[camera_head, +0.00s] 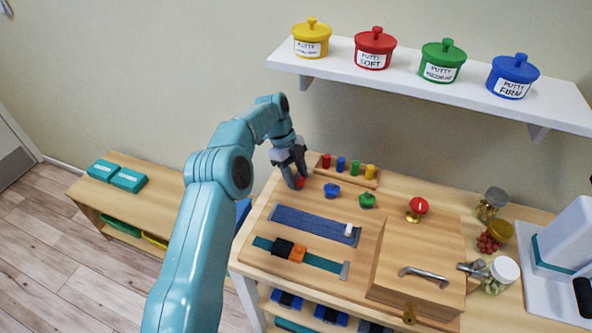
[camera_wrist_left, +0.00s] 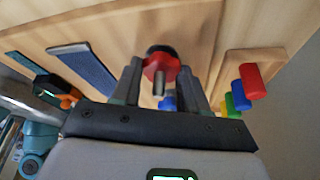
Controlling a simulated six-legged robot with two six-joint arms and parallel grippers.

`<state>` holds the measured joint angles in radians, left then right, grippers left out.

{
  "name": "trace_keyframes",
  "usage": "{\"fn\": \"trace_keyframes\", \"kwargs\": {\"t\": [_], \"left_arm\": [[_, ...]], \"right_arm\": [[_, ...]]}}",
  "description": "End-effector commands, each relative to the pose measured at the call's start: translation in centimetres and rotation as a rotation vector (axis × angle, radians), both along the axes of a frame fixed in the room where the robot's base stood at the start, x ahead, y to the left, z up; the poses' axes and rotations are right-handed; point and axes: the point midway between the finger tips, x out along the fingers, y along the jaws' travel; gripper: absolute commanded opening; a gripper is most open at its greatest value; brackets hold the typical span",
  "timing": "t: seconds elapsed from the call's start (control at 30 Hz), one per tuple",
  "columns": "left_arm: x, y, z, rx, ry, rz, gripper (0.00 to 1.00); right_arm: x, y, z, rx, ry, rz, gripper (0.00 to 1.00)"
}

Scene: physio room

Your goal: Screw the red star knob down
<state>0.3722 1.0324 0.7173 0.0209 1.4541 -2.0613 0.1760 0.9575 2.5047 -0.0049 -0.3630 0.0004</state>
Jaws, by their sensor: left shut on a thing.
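The red star knob (camera_head: 300,183) is at the far left corner of the wooden board, mostly hidden by my left gripper (camera_head: 294,180) in the head view. In the left wrist view the red star knob (camera_wrist_left: 160,68) sits between the two fingers of my left gripper (camera_wrist_left: 160,76), with a metal stud showing at its middle. The left gripper is shut on the knob. I cannot tell how far down the knob sits. My right gripper is not in view.
A blue knob (camera_head: 332,190) and a green knob (camera_head: 367,201) stand to the right. A rack of coloured pegs (camera_head: 347,172) is just behind. A wooden box (camera_head: 420,262) with a metal handle stands front right. A shelf (camera_head: 440,88) with putty pots hangs above.

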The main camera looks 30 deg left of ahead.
Motion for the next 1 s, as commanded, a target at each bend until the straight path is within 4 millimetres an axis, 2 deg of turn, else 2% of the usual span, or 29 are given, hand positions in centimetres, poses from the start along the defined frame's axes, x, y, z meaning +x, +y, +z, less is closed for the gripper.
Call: {"fn": "trace_keyframes", "kwargs": {"t": [0.03,0.23,0.87,0.9,0.97,1.0], "left_arm": [[0.23,0.08,0.72,0.002,-0.01,-0.02,0.13],[0.29,0.13,0.68,0.004,-0.012,-0.089,0.13],[0.36,0.19,0.66,0.006,-0.015,-0.117,0.13],[0.36,0.19,0.66,0.006,-0.015,-0.117,0.5],[0.34,0.18,0.6,0.005,-0.014,-0.117,0.69],[0.31,0.16,0.55,0.005,-0.012,-0.118,0.7]], "right_arm": [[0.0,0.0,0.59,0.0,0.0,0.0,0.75],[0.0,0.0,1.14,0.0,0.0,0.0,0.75],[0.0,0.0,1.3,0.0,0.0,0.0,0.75],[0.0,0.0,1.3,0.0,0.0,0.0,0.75],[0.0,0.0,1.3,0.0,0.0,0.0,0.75],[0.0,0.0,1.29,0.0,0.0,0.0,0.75]]}}
